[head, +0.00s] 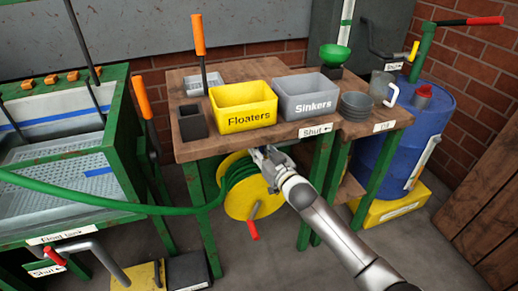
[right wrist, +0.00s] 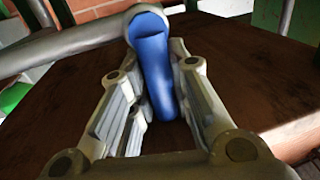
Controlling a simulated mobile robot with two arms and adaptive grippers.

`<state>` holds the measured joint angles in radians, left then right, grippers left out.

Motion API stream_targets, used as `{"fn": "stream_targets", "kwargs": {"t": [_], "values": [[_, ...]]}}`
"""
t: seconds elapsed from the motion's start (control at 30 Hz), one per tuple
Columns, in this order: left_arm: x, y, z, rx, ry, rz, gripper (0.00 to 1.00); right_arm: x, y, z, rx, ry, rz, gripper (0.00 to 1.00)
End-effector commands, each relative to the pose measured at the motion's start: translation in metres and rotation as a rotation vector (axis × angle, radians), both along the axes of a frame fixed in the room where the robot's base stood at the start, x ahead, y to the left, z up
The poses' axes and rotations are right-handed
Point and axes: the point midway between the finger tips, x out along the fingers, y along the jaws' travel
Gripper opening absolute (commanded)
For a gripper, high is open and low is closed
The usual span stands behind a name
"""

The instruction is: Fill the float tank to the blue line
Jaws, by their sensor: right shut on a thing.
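The float tank (head: 68,150) stands at the left with a green frame, clear sides and a perforated tray inside. A blue line (head: 38,122) runs along its back wall, and a short blue mark shows lower on the right. I cannot make out the water level. A green hose (head: 150,209) runs from the yellow reel (head: 236,208) towards the tank. My right gripper (head: 266,158) is below the table's front edge, by the reel. In the right wrist view its fingers are shut on a blue lever handle (right wrist: 156,65) joined to a grey bar. My left gripper is out of view.
The wooden table (head: 190,150) holds a yellow Floaters bin (head: 244,118), a grey Sinkers bin (head: 306,107), grey bowls and a clear jug. A "Shut" label (head: 315,131) is on its front edge. A blue drum (head: 420,115) stands right. A red-handled valve (head: 55,255) is below the tank.

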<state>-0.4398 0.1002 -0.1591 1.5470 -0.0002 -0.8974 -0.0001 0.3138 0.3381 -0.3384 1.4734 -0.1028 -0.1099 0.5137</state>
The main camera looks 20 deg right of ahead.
Motion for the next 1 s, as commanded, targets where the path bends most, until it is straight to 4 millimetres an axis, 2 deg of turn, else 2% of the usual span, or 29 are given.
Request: {"fn": "stream_targets", "kwargs": {"t": [0.3,0.4,0.6,1.0], "values": [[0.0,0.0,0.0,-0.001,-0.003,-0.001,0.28,-0.001,0.0,-0.003,0.034,0.009,0.001,0.0],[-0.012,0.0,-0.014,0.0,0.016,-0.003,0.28,-0.001,-0.003,-0.004,0.1,0.014,-0.001,0.0],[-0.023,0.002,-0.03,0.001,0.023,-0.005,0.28,-0.001,-0.009,-0.005,0.259,0.02,0.0,0.0],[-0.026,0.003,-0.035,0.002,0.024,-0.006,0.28,-0.001,-0.011,-0.008,0.315,0.023,0.0,0.0]]}}
